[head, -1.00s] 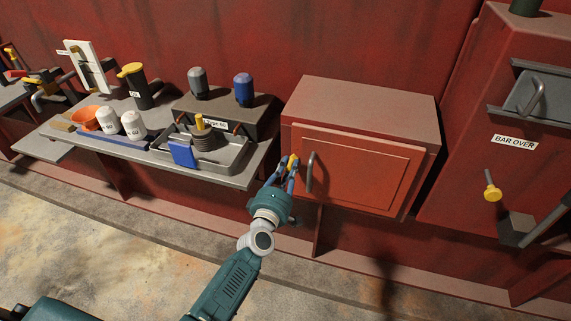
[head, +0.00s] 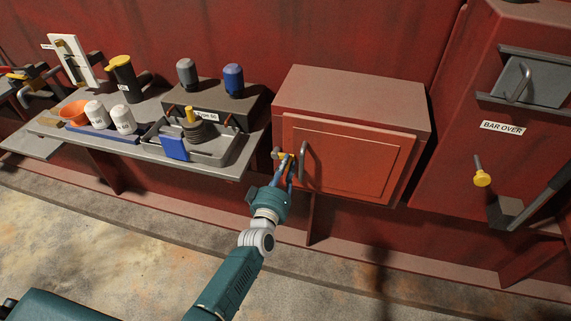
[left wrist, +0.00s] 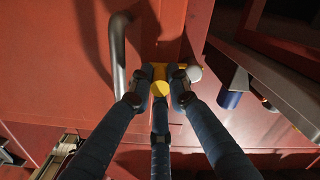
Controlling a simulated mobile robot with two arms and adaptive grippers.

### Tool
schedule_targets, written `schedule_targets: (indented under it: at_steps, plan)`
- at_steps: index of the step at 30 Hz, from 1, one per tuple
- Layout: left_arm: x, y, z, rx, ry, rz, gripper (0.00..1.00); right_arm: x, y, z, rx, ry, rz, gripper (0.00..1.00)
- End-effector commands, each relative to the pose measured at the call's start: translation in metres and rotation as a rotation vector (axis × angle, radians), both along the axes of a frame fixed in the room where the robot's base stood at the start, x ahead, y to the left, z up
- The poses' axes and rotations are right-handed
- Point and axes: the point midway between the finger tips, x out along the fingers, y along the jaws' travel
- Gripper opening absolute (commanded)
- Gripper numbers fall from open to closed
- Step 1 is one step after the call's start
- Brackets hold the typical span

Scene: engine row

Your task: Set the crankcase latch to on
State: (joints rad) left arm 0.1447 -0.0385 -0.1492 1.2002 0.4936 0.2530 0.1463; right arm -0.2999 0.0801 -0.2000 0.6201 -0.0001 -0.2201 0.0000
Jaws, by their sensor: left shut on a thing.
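The orange-red crankcase door (head: 350,165) is closed on its box and has a grey upright handle (head: 303,165). The small yellow latch (head: 278,154) sits at the door's left edge, beside the handle, and now points roughly sideways to the left. My left gripper (head: 286,164) is shut on the latch, and its blue fingers partly hide it. In the left wrist view the yellow latch (left wrist: 160,86) is between the fingertips, with a pale round end showing to the right. My right gripper is not in view.
A bench (head: 200,171) to the left holds a tray, white canisters, an orange bowl and bottles. To the right stands a red cabinet (head: 450,150) labelled BAR OVER with a yellow-knobbed lever (head: 481,177). The floor in front is clear.

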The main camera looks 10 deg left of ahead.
Motion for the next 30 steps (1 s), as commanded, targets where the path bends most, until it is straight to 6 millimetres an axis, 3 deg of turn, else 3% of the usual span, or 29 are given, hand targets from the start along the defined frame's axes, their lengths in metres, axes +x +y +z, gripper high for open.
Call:
schedule_targets:
  at_steps: [21, 22, 24, 30]
  plan:
    - [-0.0009, 0.0001, -0.0057, 0.07, 0.003, 0.0, 0.0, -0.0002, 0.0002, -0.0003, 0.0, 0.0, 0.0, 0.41]
    - [-0.0009, 0.0001, -0.0058, 0.07, 0.003, 0.0, 0.23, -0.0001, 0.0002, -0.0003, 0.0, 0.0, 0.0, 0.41]
    - [-0.0008, 0.0001, -0.0056, 0.07, 0.002, -0.001, 0.36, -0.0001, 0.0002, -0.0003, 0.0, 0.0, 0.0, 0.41]
    - [-0.0004, 0.0001, -0.0042, 0.069, 0.0, 0.0, 0.36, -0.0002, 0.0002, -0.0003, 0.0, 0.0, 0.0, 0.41]
